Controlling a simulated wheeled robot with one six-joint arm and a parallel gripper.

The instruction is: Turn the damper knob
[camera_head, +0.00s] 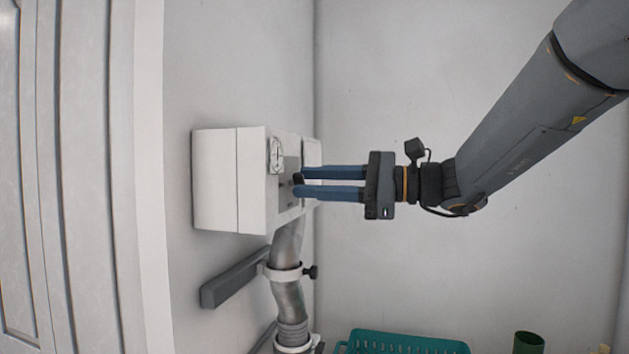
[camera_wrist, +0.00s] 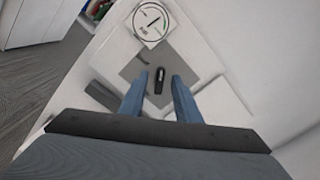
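The damper knob (camera_wrist: 159,81) is a small black elongated knob on a grey panel on the front of a white wall box (camera_head: 230,180). In the head view the knob (camera_head: 298,179) shows at the tips of my gripper's blue fingers. My gripper (camera_head: 300,182) points left at the box, its two fingers parallel with a gap between them. In the wrist view the knob lies between and just beyond the fingertips (camera_wrist: 159,82), with space visible on both sides. I cannot tell how deep the fingers reach around it.
A round dial gauge (camera_wrist: 150,22) sits on the box beside the grey panel (camera_wrist: 133,68). A silver duct (camera_head: 288,245) with a clamp runs down below the box. A grey bar (camera_head: 235,278) is on the wall. A teal basket (camera_head: 400,343) and a green cup (camera_head: 528,343) stand below.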

